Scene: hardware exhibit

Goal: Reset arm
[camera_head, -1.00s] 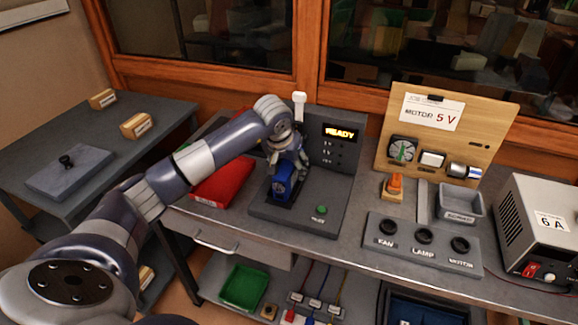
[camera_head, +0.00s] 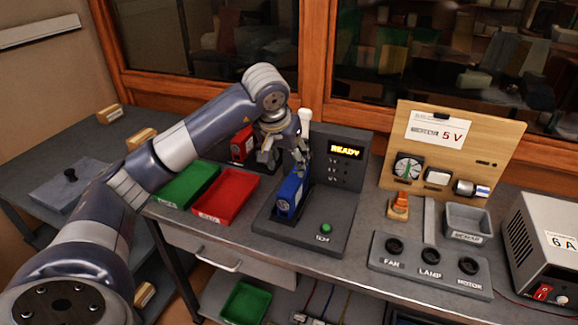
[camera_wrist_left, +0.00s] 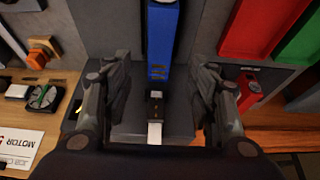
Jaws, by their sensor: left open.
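In the left wrist view the two fingers (camera_wrist_left: 158,85) stand wide apart. The blue block (camera_wrist_left: 162,35) shows between and beyond them, with clear space on both sides. The stand's display reads READY (camera_head: 346,151), and a green button (camera_head: 326,228) sits at its front. My right gripper is not in view.
Green (camera_head: 188,187) and red (camera_head: 226,196) trays lie left of the stand. A red block (camera_head: 242,145) stands behind the arm. To the right are the wooden motor board (camera_head: 478,140), a knob panel (camera_head: 430,264), a grey bin (camera_head: 467,222) and a power supply (camera_head: 545,240).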

